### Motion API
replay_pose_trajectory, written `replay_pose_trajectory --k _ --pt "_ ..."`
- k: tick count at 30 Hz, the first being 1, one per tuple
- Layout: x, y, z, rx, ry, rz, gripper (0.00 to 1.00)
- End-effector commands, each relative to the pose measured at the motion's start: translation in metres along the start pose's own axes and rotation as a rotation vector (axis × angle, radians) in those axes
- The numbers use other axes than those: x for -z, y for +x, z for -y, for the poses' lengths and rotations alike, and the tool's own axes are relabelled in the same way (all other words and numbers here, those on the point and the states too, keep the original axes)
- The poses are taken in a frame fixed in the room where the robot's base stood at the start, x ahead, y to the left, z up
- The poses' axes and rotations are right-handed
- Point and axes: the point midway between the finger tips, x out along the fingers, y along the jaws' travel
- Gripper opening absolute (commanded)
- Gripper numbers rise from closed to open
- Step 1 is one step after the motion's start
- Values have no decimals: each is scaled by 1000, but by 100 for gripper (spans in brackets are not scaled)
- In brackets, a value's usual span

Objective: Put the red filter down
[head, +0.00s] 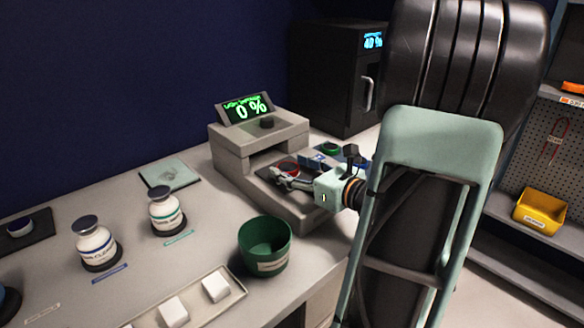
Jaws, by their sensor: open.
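The red filter (290,167) is a small red ring at the grey bench machine, on or just above its dark lower deck; contact is hard to tell. My gripper (278,174) is open right beside the ring, at its near side, with my pale green wrist to the right. The fingers overlap part of the ring's near edge, so any touch between them cannot be made out. The grey machine (228,157) has a raised bridge and a display reading 0 %.
A green ring (330,147) and a blue item (313,160) lie behind my gripper. A green bin (264,248), two white bottles (95,246) and a tray with white blocks (236,293) stand in front. A black oven (335,75) is behind. My arm blocks the right side.

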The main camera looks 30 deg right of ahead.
Motion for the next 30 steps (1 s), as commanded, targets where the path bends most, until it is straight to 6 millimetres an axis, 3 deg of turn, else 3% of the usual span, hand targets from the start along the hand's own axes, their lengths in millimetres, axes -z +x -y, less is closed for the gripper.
replay_pose_trajectory --k 9,15,21,30 --pt "0 -69 2 9 1 -2 56" --pt "0 -103 2 6 1 -2 56" --pt "1 -116 1 4 2 -1 56" --pt "1 -117 0 3 2 -1 56"
